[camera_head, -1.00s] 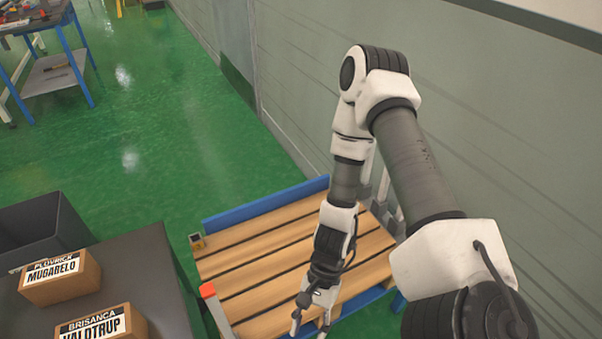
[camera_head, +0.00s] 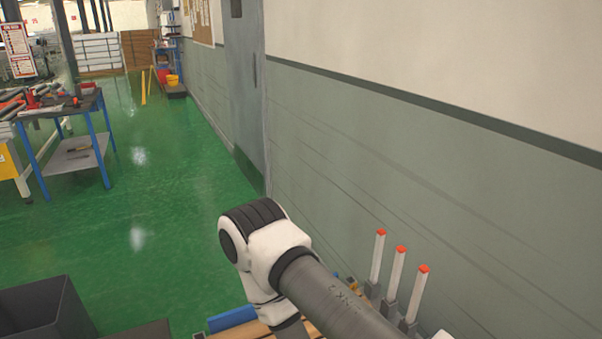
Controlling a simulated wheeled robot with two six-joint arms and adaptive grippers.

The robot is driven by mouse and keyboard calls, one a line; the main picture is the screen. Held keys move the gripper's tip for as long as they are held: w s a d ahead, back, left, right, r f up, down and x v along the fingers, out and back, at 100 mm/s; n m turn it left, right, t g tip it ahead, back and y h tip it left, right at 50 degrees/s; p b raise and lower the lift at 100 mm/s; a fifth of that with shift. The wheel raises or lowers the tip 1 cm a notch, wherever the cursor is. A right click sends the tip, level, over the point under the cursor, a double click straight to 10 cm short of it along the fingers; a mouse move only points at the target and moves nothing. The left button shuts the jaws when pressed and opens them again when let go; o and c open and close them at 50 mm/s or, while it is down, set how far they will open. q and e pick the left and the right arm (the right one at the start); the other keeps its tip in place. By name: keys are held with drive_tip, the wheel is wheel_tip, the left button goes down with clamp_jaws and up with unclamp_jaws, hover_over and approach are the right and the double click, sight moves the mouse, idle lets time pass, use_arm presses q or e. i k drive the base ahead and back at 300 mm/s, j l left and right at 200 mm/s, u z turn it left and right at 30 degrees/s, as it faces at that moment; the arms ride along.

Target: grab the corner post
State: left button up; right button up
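Three white corner posts with orange-red tips stand upright near the wall at the lower right: the left one (camera_head: 377,257), the middle one (camera_head: 394,275) and the right one (camera_head: 415,295). Their lower ends sit in grey holders (camera_head: 408,327). My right arm reaches across the bottom, just left of the posts and partly in front of the holders. Its gripper is below the picture's edge. My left arm and gripper do not show.
A strip of wooden pallet (camera_head: 309,331) with a blue edge (camera_head: 232,318) shows behind my arm. A dark grey bin (camera_head: 45,312) stands at the lower left. A blue-legged workbench (camera_head: 75,150) stands farther back. The wall (camera_head: 420,170) bounds the right side; green floor (camera_head: 160,200) is clear.

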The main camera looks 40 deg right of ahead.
sight(423, 273)
drive_tip(key=z, duration=2.15)
